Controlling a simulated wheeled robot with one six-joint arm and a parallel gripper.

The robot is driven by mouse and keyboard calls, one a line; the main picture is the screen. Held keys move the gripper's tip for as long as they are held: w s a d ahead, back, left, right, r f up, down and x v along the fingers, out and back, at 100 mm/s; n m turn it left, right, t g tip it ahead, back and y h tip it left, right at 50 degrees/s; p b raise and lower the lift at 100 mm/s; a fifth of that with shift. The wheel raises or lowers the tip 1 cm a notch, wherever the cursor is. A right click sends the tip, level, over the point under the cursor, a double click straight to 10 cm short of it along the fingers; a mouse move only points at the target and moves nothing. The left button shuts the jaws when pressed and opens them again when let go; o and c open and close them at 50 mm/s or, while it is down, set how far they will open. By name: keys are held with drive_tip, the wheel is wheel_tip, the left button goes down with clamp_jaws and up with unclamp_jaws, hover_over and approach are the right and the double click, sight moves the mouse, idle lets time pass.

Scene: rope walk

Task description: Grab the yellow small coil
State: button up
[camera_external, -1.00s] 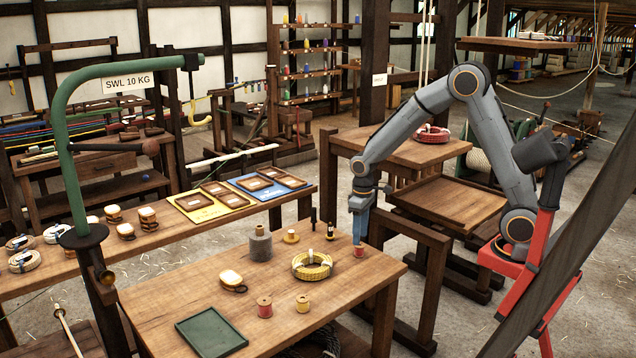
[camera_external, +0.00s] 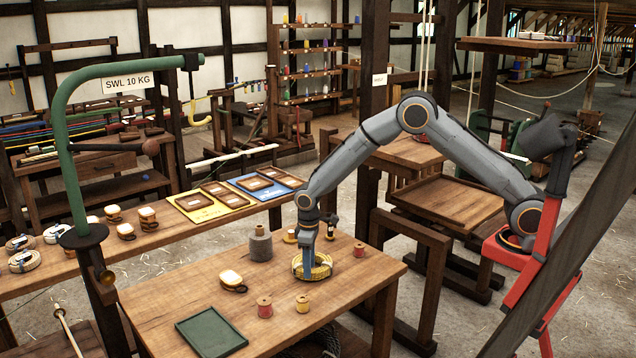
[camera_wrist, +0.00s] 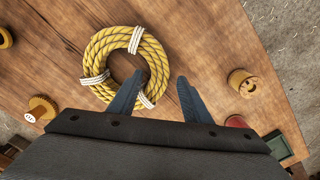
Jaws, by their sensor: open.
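The yellow small coil (camera_external: 312,268) is a ring of yellow rope with white ties, lying flat on the wooden table. It also shows in the wrist view (camera_wrist: 94,58), left of centre. My gripper (camera_external: 309,262) is above the coil in the external view and hides part of it. In the wrist view my gripper (camera_wrist: 160,88) is open and empty. Its left finger overlaps the near right part of the ring, and its right finger is outside the ring to the right. I cannot tell whether the fingers touch the coil.
A green tray (camera_external: 210,336) lies at the front left. The table's centre left is clear.

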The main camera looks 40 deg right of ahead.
drive_tip(key=shift+w+f+p, duration=0.1)
drive_tip(key=shift+f+p, duration=0.2)
drive_tip(key=shift+f, duration=1.15)
clamp_jaws()
drive_tip(key=shift+r, duration=0.1)
